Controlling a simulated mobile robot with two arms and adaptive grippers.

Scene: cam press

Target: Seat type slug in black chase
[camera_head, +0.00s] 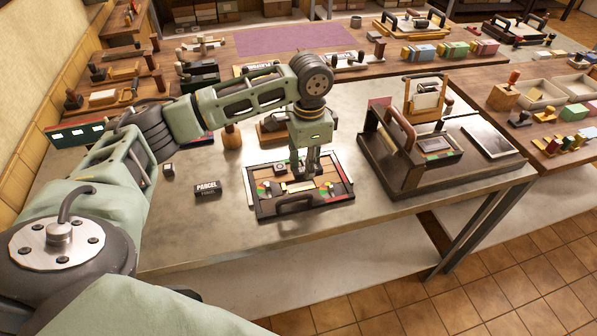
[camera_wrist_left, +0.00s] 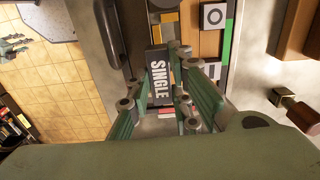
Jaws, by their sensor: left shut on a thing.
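The black chase (camera_head: 262,209) lies flat on the grey bench, its handle toward me. It holds wooden and coloured blocks and a pale strip. My left gripper (camera_head: 305,172) points down over the chase's middle. Another black slug, lettered PARCEL (camera_head: 207,190), lies on the bench left of the chase. Greenish finger-like parts (camera_wrist_left: 13,48), perhaps my right gripper, show small at the left wrist view's edge.
A dark press (camera_head: 440,180) with a curved handle stands close to the chase's right. A small block (camera_head: 168,169) and a wooden-handled tool (camera_head: 232,137) stand left and behind. The bench's front edge is near the chase. Bare bench (camera_head: 225,220) lies to its left.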

